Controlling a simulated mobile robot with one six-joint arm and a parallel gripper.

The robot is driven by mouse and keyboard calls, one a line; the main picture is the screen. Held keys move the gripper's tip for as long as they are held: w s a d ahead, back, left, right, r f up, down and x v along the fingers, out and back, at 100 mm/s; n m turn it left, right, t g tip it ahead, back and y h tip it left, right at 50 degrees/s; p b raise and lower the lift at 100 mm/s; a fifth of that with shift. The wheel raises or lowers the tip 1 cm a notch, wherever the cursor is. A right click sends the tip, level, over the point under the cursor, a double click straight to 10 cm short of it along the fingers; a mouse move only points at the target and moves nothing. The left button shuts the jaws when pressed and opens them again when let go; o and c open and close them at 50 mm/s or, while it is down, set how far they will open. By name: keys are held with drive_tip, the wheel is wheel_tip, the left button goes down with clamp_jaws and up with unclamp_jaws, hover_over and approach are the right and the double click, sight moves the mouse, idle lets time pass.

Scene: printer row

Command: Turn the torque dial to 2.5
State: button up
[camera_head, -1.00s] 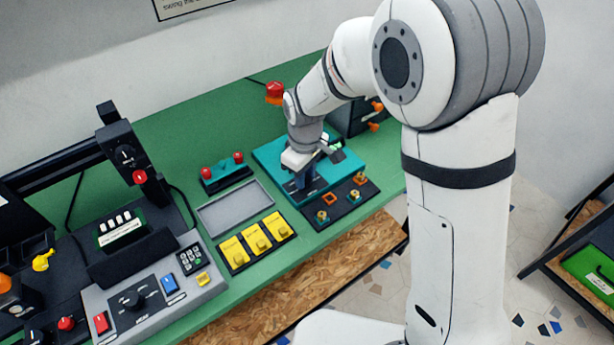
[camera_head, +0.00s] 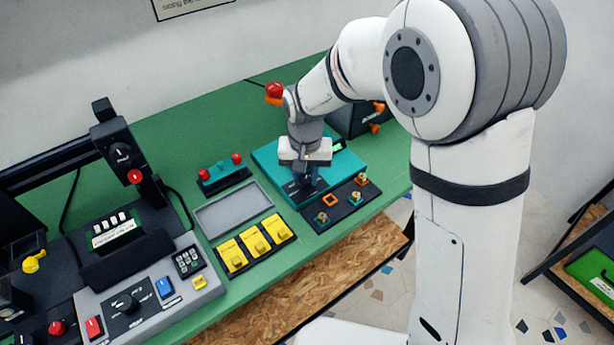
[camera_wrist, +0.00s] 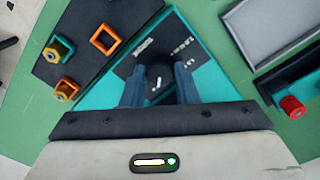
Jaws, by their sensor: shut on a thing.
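The torque dial (camera_wrist: 158,72) is a black knob on the black face panel of a teal unit (camera_head: 345,163). In the wrist view it sits between the two fingers of my gripper (camera_wrist: 159,90), which is shut on it from above. A short white mark shows on or beside the knob; the printed scale is too small to read, so I cannot tell the setting. In the head view my gripper (camera_head: 306,188) points down at the front of the teal unit and hides most of the dial.
A black board with orange and teal sockets (camera_head: 330,200) lies just in front of the unit. Yellow switch blocks (camera_head: 255,241), a grey tray (camera_head: 236,209) and a teal block with red knobs (camera_head: 222,172) stand to the left. A dark box (camera_head: 350,119) is behind.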

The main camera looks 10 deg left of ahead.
sight(306, 180)
drive_tip(key=m, duration=0.4)
drive_tip(key=shift+m+b, duration=0.3)
drive_tip(key=shift+m, duration=2)
drive_tip(key=o, duration=1)
wheel_tip(306, 180, up, 8)
drive_tip(key=shift+f, duration=0.1)
